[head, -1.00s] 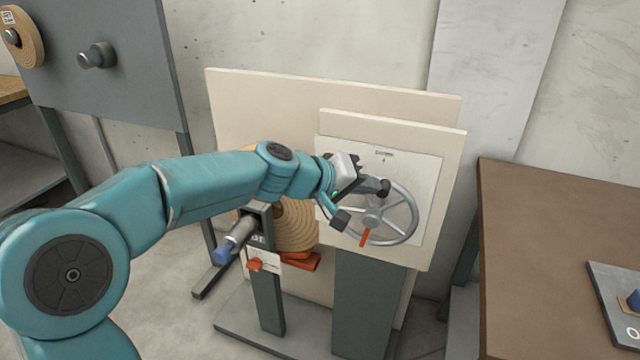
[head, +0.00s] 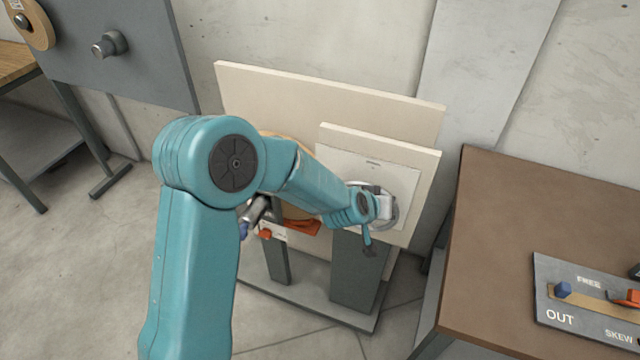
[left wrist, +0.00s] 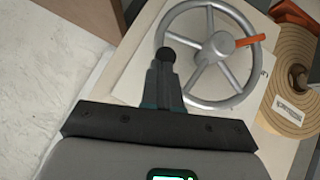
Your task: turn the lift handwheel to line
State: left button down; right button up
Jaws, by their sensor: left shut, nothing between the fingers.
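The grey spoked handwheel (left wrist: 218,46) fills the upper middle of the left wrist view, with an orange pointer (left wrist: 250,41) to the right of its hub. A dark round knob (left wrist: 166,58) sits at the left side of its rim. My left gripper (left wrist: 165,75) is shut and empty, with its tips right at the knob; I cannot tell whether they touch. In the head view the gripper (head: 380,200) covers most of the handwheel (head: 395,214) and hides knob and pointer. A pale plate (head: 400,182) is behind the wheel. My right gripper is not in view.
A tan roll (left wrist: 295,85) and orange part stand beside the wheel in the wrist view. A brown table (head: 530,220) with a control panel (head: 590,300) is at the right. A grey board with a spindle (head: 108,44) stands at the back left. The floor at left is clear.

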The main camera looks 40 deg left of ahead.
pick_arm(q)
jog(key=d+f, duration=0.1)
jog(key=d+f+b, duration=0.1)
jog(key=d, duration=0.1)
jog(key=shift+w+f, duration=0.3)
jog(key=shift+w, duration=0.05)
jog(key=shift+w+d+f, duration=0.1)
jog(key=shift+w, duration=0.05)
dwell(0.4)
